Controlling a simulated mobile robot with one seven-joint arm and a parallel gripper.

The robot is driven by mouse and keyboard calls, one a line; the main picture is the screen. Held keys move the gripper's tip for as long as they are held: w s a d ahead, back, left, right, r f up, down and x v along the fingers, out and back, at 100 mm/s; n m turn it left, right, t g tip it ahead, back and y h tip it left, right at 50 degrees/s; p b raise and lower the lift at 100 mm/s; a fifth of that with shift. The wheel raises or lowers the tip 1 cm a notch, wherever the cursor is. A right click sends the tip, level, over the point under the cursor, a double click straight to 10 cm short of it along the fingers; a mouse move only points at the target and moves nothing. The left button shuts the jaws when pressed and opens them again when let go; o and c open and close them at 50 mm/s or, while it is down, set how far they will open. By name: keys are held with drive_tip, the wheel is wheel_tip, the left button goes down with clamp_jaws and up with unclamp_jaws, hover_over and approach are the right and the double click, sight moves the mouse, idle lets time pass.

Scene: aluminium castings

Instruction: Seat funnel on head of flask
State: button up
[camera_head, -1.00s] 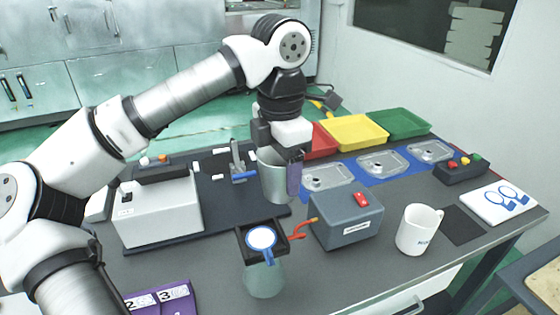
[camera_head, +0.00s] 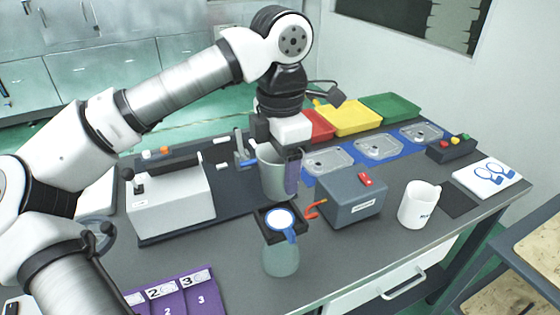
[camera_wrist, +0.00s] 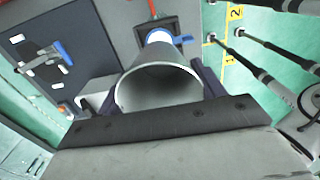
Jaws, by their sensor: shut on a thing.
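My gripper (camera_head: 281,152) is shut on the funnel, a grey, wide-mouthed cup (camera_head: 271,178), gripping it near its rim. One dark purple finger shows on the funnel's right side. The funnel is upright, and its wide mouth (camera_wrist: 162,90) fills the middle of the wrist view. The flask (camera_head: 281,260) is pale green and translucent, standing in front of the funnel. Its head is a black square piece (camera_head: 266,237) carrying a white disc (camera_head: 280,219) with a blue rim and tab. The disc also shows beyond the funnel in the wrist view (camera_wrist: 158,36). The funnel's lower end is hidden from the wrist camera.
A grey box with a red switch (camera_head: 352,203) stands just right of the flask head, an orange-red lever (camera_head: 316,209) between them. A white-grey machine (camera_head: 168,203) stands left. A white mug (camera_head: 419,205) is right. Purple numbered folders (camera_head: 170,295) lie at front left.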

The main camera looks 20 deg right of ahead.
sight(280, 189)
drive_tip(key=shift+f+b, duration=2.4)
drive_tip(key=shift+f, duration=0.5)
drive_tip(key=shift+f+b, duration=1.05)
drive_tip(key=o, duration=1.1)
drive_tip(key=shift+r, duration=0.1)
wheel_tip(280, 189, up, 14)
